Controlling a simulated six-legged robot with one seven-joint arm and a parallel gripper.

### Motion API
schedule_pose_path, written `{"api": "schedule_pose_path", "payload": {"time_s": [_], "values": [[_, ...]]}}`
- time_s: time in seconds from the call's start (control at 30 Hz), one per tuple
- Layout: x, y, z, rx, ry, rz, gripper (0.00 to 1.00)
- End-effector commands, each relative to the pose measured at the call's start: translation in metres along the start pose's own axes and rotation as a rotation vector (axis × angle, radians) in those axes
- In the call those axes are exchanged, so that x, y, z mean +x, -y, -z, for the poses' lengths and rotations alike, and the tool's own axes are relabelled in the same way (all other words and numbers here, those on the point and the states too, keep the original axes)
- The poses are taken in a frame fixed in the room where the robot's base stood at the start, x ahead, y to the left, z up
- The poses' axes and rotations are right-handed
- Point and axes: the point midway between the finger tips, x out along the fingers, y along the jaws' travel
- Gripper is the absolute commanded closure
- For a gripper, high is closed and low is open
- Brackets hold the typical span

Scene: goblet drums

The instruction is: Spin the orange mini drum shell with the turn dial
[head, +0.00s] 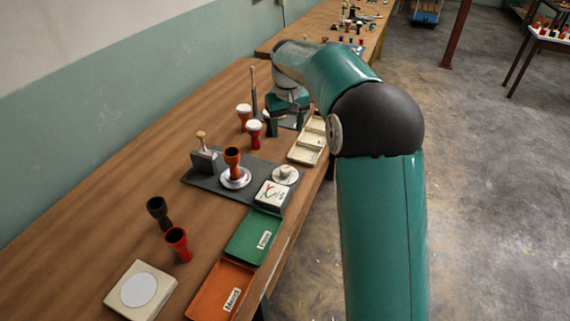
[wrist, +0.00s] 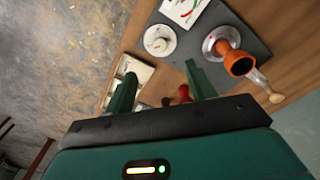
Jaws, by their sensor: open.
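The orange mini drum shell (head: 232,155) stands upright, open end up, on a round silver plate (head: 236,181) on a dark grey board (head: 208,183). The shell also shows at the right of the wrist view (wrist: 240,64). The turn dial (head: 286,173), a pale round disc with a knob, sits on the same board, right of the shell; the wrist view shows it ahead of the fingers (wrist: 160,40). My gripper (head: 286,124) is beyond the board in the head view, apart from dial and shell. Its two green fingers are open and empty in the wrist view (wrist: 160,73).
A white card (head: 271,194) with coloured marks lies near the dial. A wooden-handled tool (head: 202,142) stands behind the shell. Green (head: 250,238) and orange (head: 212,292) trays lie nearer.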

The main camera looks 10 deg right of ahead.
Motion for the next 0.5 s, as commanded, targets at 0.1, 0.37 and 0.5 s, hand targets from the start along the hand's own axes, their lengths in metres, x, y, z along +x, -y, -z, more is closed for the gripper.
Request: {"api": "schedule_pose_path", "payload": {"time_s": [0.1,0.37,0.5], "values": [[0.030,-0.004,0.020,-0.008,0.033,0.012,0.44],[0.055,-0.008,0.033,-0.016,0.057,0.021,0.44],[0.068,-0.008,0.032,-0.016,0.059,0.021,0.44]]}}
